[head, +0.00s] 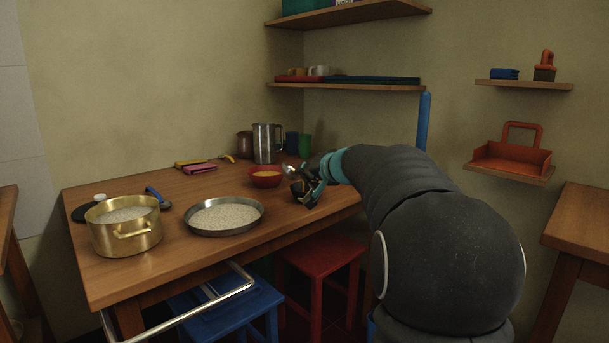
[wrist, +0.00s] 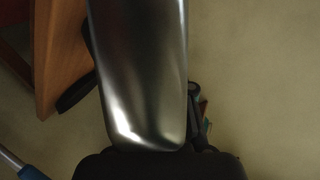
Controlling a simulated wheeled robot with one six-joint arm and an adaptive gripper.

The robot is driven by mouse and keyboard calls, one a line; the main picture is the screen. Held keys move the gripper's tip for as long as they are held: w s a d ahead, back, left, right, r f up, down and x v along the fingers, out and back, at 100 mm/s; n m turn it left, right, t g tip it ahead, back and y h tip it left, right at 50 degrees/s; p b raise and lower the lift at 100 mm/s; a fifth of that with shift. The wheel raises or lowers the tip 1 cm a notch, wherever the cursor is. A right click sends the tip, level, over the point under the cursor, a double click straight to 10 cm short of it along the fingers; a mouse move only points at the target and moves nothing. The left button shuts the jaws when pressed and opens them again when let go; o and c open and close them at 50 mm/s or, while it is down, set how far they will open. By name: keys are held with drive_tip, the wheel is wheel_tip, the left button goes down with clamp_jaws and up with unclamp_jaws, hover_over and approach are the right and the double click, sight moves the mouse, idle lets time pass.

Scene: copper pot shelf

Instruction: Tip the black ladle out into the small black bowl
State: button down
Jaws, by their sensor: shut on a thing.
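My gripper (head: 311,186) is over the right part of the wooden table, shut, apparently on the black ladle; the arm hides part of it. A small shiny steel part (head: 289,170) shows beside the gripper, probably the ladle's metal. In the wrist view a broad smooth steel surface (wrist: 143,80) fills the middle, very close to the camera, and hides the fingertips. The small black bowl is not clearly made out; dark shapes merge around the gripper. What the ladle holds is not visible.
On the table (head: 190,183) stand a brass pot (head: 127,240), a pan of pale grain (head: 225,216), a red bowl (head: 265,180) and a steel pitcher (head: 264,143). A red stool (head: 322,252) and a blue stool (head: 235,310) are below. Shelves hang behind.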

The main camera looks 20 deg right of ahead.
drive_tip(key=d+m, duration=0.1)
drive_tip(key=m+t+y, duration=0.1)
drive_tip(key=m, duration=0.1)
drive_tip(key=d+m+t+y, duration=0.1)
drive_tip(key=m, duration=0.1)
drive_tip(key=shift+s+d+f, duration=0.2)
drive_tip(key=shift+d+f, duration=0.1)
drive_tip(key=shift+f, duration=0.05)
drive_tip(key=shift+s+d+f+m+t+y+b, duration=0.1)
drive_tip(key=shift+d+f+m+t+y+b, duration=0.15)
drive_tip(key=shift+m+b, duration=0.5)
drive_tip(key=shift+w+d+m+t+y+b, duration=0.15)
drive_tip(key=shift+m+t+b, duration=0.25)
drive_tip(key=shift+b, duration=0.65)
drive_tip(key=shift+s+d+f+m+t+y+b, duration=0.15)
drive_tip(key=shift+d+m+t+b, duration=0.1)
drive_tip(key=shift+m+b, duration=0.5)
drive_tip(key=shift+s+d+f+m+t+b, duration=0.1)
drive_tip(key=shift+d+f+m+t+b, duration=0.2)
drive_tip(key=shift+m+b, duration=0.8)
drive_tip(key=shift+d+f+m+t+b, duration=0.1)
drive_tip(key=shift+f+m+t+b, duration=0.35)
drive_tip(key=shift+b, duration=1.05)
drive_tip(key=shift+d+r+m+t+b, duration=0.1)
drive_tip(key=shift+m+t+b, duration=0.2)
drive_tip(key=shift+m, duration=0.45)
drive_tip(key=shift+r+n, duration=0.1)
drive_tip(key=shift+n, duration=0.2)
